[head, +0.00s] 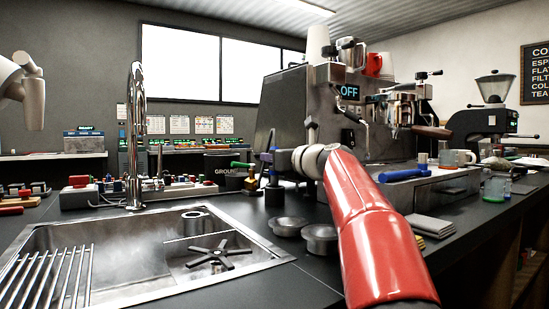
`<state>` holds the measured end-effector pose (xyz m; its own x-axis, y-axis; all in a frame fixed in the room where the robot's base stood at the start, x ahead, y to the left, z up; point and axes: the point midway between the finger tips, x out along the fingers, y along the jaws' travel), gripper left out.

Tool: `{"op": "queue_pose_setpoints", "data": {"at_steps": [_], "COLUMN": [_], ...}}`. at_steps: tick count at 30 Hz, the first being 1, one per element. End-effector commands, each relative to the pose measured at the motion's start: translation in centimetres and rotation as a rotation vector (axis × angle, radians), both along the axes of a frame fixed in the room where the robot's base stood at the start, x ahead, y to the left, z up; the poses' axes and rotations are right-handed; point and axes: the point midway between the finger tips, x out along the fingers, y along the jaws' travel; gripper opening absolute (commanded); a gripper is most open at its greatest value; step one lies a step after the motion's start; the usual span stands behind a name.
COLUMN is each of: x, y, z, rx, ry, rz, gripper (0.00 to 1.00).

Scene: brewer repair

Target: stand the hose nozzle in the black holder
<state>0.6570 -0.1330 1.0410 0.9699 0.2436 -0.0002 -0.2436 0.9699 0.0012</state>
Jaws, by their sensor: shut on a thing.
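My gripper (275,163) is at the end of my red arm, left of the espresso machine, and is shut on a small dark piece. That piece is probably the hose nozzle (267,157), but it is small and partly hidden, so its shape is unclear. A short black cylinder (275,197), which looks like the black holder, stands on the counter just below the gripper. I cannot tell whether the held piece touches the holder or is inside it.
The sink (95,240) with a tall tap (137,140) lies to the left. Two round metal cups (320,238) stand in front of the holder. A black grounds bin (222,172) and a green-handled tool (243,165) are close to the left. The espresso machine (350,110) rises behind my wrist.

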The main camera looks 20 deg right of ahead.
Motion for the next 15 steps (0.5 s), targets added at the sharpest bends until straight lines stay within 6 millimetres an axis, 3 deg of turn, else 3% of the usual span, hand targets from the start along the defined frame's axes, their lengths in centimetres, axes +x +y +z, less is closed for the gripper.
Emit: {"op": "queue_pose_setpoints", "data": {"at_steps": [14,15], "x": [-0.02,-0.02], "y": [0.0,0.0], "z": [-0.34,-0.35], "rx": [0.0,0.0], "ry": [-0.001,-0.001], "rz": [-0.001,0.0], "gripper": [0.0,0.28]}}
